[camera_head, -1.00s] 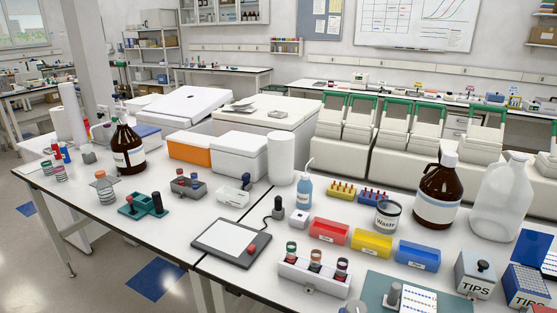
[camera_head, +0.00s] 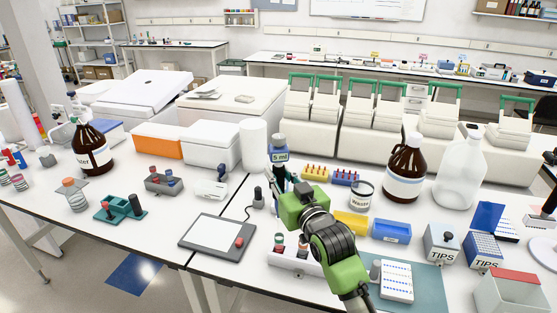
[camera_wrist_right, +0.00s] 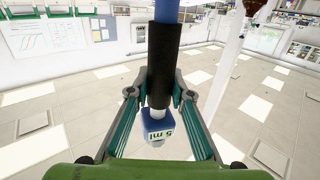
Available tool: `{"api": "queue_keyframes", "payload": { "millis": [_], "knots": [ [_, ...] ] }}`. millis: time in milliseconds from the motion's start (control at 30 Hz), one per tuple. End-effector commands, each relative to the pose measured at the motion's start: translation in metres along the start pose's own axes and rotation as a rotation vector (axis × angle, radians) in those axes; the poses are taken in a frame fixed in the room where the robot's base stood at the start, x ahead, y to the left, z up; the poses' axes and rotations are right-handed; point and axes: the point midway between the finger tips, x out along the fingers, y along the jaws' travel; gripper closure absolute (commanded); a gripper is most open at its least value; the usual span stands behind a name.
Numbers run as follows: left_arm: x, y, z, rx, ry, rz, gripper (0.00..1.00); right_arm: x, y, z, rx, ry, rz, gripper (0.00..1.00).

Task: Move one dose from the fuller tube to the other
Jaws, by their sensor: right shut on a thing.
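My right gripper (camera_head: 284,184) is shut on a pipette (camera_head: 279,155) with a blue-grey head marked 5 ml. It holds the pipette roughly upright above the bench. In the right wrist view my right gripper (camera_wrist_right: 160,94) has its two fingers around the black grip of the pipette (camera_wrist_right: 163,125). A white rack (camera_head: 285,258) with capped tubes stands just below my arm. My arm hides part of the rack, and the liquid levels are too small to tell. My left gripper is not in view.
A yellow bin (camera_head: 350,224) and a blue bin (camera_head: 391,231) stand right of my arm. A flat grey pad (camera_head: 216,237) lies left of the rack.

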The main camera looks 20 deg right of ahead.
Motion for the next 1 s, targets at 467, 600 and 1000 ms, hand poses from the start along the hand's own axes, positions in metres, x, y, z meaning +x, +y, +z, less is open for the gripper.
{"api": "queue_keyframes", "payload": {
  "millis": [467, 600, 1000],
  "knots": [
    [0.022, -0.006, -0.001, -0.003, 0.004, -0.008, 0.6, 0.01, 0.005, 0.009, -0.002, 0.001, 0.005, 0.86],
    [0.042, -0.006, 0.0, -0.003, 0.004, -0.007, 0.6, 0.01, 0.005, 0.027, -0.002, 0.001, 0.005, 0.86],
    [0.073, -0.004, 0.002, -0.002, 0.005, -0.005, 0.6, 0.01, 0.005, 0.081, -0.002, 0.0, 0.005, 0.86]
  ]
}}
